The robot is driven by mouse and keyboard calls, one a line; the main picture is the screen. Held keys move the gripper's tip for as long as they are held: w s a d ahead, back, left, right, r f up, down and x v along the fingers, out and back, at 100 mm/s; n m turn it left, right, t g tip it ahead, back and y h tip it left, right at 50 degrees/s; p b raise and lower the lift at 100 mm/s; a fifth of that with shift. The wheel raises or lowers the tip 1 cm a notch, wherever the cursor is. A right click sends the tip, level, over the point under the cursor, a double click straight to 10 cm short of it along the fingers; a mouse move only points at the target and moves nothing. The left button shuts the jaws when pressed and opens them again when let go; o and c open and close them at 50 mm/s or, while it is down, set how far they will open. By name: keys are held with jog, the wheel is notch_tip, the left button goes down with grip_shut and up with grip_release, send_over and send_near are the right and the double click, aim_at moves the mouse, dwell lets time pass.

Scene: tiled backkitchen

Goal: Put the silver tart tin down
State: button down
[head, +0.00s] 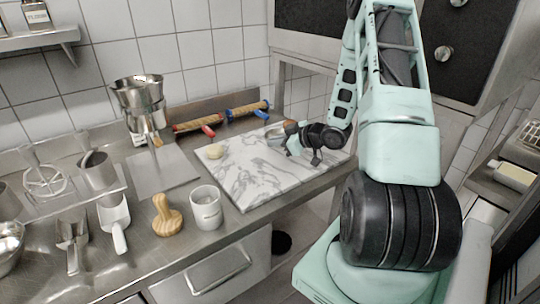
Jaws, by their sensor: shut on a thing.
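My gripper (291,143) is over the far right part of a white marble board (240,178). It is shut on the silver tart tin (275,133), a small shiny piece showing at the gripper's left side. My gripper and wrist hide part of the tin. I cannot tell whether the tin touches the board or is a little above it.
A pale round lump (215,151) lies on the board's left part. The board's middle is clear.

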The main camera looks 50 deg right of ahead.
aim_at(276, 167)
jog(key=shift+f+p, duration=0.55)
jog(key=shift+f, duration=2.9)
jog(key=c, duration=1.6)
grip_release()
jog(key=shift+o, duration=0.2)
